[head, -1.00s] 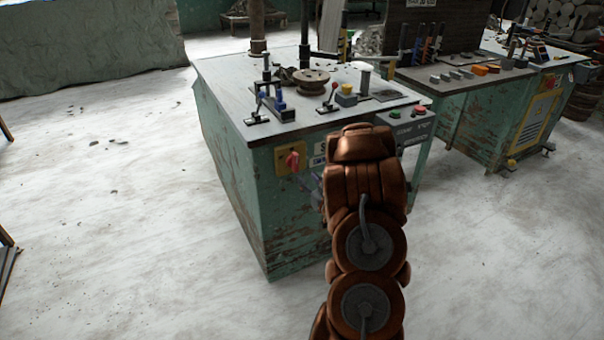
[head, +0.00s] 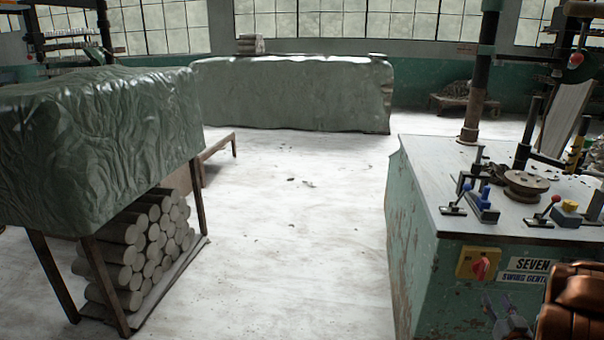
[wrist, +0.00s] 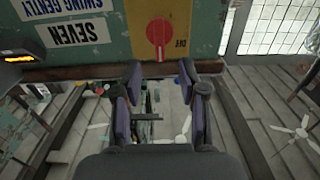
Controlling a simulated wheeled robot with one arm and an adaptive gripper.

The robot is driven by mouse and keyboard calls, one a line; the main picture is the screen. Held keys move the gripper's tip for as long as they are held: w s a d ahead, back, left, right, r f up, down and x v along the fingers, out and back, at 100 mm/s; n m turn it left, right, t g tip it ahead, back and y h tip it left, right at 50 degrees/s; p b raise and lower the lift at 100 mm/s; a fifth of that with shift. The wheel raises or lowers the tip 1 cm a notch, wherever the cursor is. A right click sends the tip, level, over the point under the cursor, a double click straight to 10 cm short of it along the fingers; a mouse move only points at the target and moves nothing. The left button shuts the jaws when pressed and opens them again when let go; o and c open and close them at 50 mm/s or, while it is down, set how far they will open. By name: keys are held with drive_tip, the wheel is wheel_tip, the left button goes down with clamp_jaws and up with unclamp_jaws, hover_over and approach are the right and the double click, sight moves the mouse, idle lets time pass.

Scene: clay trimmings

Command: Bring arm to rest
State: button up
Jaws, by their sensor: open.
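My gripper (wrist: 160,95) is open, with nothing between its dark, purple-padded fingers in the wrist view. In the head view my gripper (head: 508,318) shows only in part at the lower right, in front of the green machine bench (head: 410,250), with my copper-coloured arm beside it at the frame edge. A yellow plate with a red rotary switch (head: 481,267) is on the bench's front face. In the wrist view, where the lettering is upside down, the red switch (wrist: 160,32) appears above and beyond the fingertips. I cannot tell the exact gap.
The bench top carries levers, a round disc (head: 526,182) and a dark post (head: 480,85). At left stands a sheet-covered rack (head: 100,140) with stacked clay cylinders (head: 145,245) below. A covered table (head: 290,92) stands at the back. The pale floor (head: 290,250) between is mostly clear.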

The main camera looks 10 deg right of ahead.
drive_tip(key=w+a+r+n+g, duration=0.1)
drive_tip(key=a+g, duration=0.8)
drive_tip(key=a, duration=0.1)
drive_tip(key=s+a+r+g+y, duration=0.1)
drive_tip(key=s+a+g, duration=0.1)
drive_tip(key=s+a, duration=0.35)
drive_tip(key=s+a+r+g+y, duration=0.2)
drive_tip(key=s+a, duration=0.1)
drive_tip(key=a, duration=0.5)
drive_tip(key=s+a+r+n+g+y, duration=0.1)
drive_tip(key=s+a+r+n+g, duration=0.15)
drive_tip(key=s+a, duration=0.7)
drive_tip(key=s+a+r+n+g+y, duration=0.15)
drive_tip(key=s+a+g, duration=0.25)
drive_tip(key=s+a, duration=0.5)
wheel_tip(320, 180, up, 23)
drive_tip(key=s+d+m+p, duration=0.1)
drive_tip(key=s+p, duration=0.1)
drive_tip(key=p, duration=1.8)
drive_tip(key=shift+f+t, duration=0.2)
drive_tip(key=shift+t, duration=0.25)
